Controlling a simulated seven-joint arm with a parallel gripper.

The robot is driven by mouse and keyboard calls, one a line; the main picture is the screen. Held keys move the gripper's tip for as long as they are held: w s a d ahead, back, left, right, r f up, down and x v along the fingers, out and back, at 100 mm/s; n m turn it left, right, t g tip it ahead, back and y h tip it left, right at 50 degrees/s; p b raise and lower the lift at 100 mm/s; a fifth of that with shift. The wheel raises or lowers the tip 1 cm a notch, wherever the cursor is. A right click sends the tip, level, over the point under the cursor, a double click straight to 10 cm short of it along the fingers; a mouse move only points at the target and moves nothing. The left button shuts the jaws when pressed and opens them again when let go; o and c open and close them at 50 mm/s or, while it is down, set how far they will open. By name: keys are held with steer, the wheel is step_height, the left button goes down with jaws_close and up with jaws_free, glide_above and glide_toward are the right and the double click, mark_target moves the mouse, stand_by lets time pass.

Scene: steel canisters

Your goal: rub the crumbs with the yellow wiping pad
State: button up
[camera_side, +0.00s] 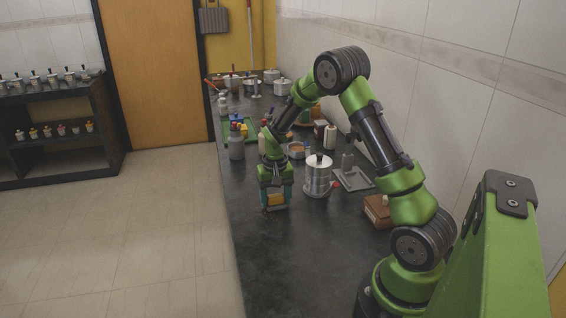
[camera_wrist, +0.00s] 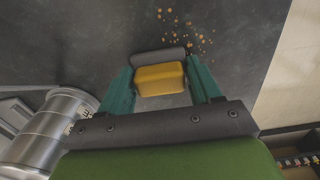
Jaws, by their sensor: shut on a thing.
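The yellow wiping pad (camera_wrist: 160,79) is between the two teal fingers of my gripper (camera_wrist: 163,85) in the wrist view, with a dark grey strip along its far edge. I cannot tell whether the pad touches the counter. The crumbs (camera_wrist: 187,27) are small orange-brown bits scattered on the counter just beyond the pad in the wrist view. In the side view they are too small to make out clearly.
A steel canister (camera_side: 317,175) stands close to the right of my gripper, and it also shows in the wrist view (camera_wrist: 45,135). A grey tray (camera_side: 353,179) and a brown box (camera_side: 377,211) lie further right. Bottles and pots crowd the back. The counter's near part is clear.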

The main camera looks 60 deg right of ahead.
mark_target(255, 220)
steer(key=shift+w+a+f, duration=0.25)
steer(key=shift+w+a, duration=0.1)
steer(key=shift+a, duration=0.05)
steer(key=shift+w+a, duration=1.85)
steer(key=shift+w, duration=0.05)
steer(key=shift+s+a, duration=0.1)
steer(key=shift+a, duration=0.45)
steer(key=shift+s+a, duration=0.25)
steer(key=shift+s, duration=0.35)
steer(key=shift+s+d, duration=2.4)
steer(key=shift+d, duration=0.05)
steer(key=shift+s, duration=0.25)
steer(key=shift+s+a, duration=0.55)
steer(key=shift+a, duration=0.05)
steer(key=shift+w+a, duration=2.65)
steer(key=shift+a, duration=0.05)
step_height(255, 220, up, 8)
steer(key=shift+r, duration=0.15)
steer(key=shift+d, duration=0.1)
